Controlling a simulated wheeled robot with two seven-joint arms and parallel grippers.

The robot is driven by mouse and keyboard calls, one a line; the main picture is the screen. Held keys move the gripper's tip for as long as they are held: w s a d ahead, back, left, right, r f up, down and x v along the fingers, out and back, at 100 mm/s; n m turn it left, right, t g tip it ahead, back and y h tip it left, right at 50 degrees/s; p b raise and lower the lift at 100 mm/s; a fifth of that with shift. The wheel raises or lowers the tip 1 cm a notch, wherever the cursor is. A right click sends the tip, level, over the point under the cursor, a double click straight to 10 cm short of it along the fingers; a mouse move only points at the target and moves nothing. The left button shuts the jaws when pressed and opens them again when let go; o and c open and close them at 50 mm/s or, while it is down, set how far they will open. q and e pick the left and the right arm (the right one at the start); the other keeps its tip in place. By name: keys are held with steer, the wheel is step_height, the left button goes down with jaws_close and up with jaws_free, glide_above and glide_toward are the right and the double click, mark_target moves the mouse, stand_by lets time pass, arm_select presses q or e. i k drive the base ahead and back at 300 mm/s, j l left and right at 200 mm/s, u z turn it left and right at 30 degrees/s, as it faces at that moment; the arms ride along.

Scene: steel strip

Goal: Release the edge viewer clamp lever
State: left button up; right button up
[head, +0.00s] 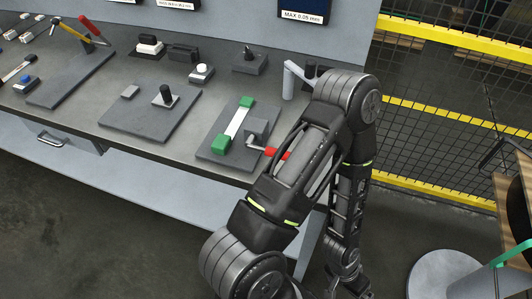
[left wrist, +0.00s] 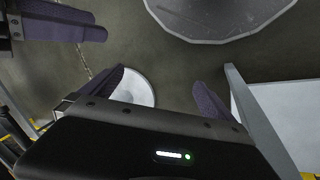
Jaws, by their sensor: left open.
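The edge viewer is most likely the grey base plate (head: 214,152) at the bench's front right, carrying a white strip (head: 237,122) between two green end blocks. A grey block (head: 257,127) beside the strip bears a crank-like lever with a red handle (head: 272,151). The arm partly covers the handle's right side. My left gripper's two purple-grey fingers (left wrist: 158,82) are apart and empty over the floor in the left wrist view. A similar purple-grey finger (left wrist: 75,28), probably of my right gripper, shows at that view's upper left; its opening is unclear.
More fixtures stand on the bench (head: 130,150), including a plate with a black knob (head: 165,97) and a red-handled tool (head: 93,30). A grey angled post (head: 289,80) stands close behind the arm. A yellow-railed mesh fence (head: 450,120) lies right.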

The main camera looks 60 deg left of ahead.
mark_target(269, 151)
steer(key=j+u, duration=0.4)
steer(key=k+j+u, duration=0.1)
steer(key=u, duration=0.3)
steer(key=j+u, duration=0.45)
steer(key=i+l, duration=0.05)
